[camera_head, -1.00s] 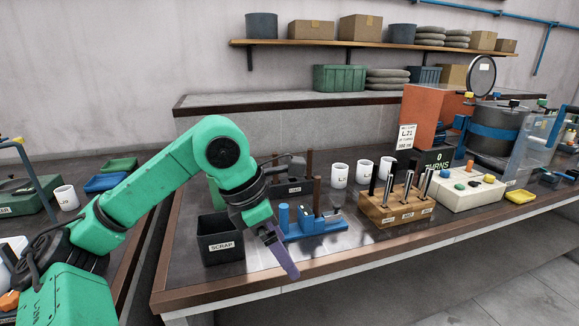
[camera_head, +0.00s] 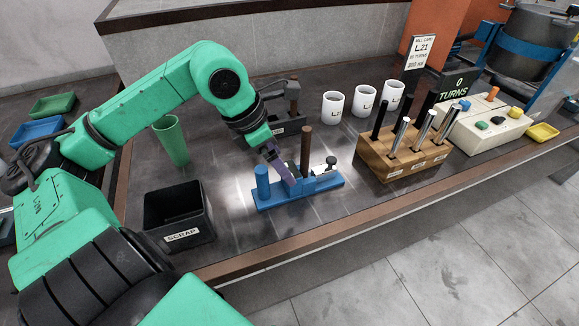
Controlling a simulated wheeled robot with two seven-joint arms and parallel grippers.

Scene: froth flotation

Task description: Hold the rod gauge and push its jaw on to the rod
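The blue rod gauge (camera_head: 318,187) stands on the bench, with an upright blue post (camera_head: 262,184) at its left end. A brown rod (camera_head: 306,148) stands upright in the middle of the gauge. A dark knob (camera_head: 331,162) sits at its right end above a pale part. My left gripper (camera_head: 285,172) points down at the gauge between the blue post and the brown rod. Its purple fingers overlap the gauge's middle; I cannot tell whether they touch or grip it. My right gripper is not in view.
A black SCRAP bin (camera_head: 180,222) stands left of the gauge. A wooden rack (camera_head: 378,160) with several dark and metal rods stands to the right. White cups (camera_head: 333,104), a green cup (camera_head: 172,141) and a TURNS counter (camera_head: 458,90) are farther back. The bench's front edge is clear.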

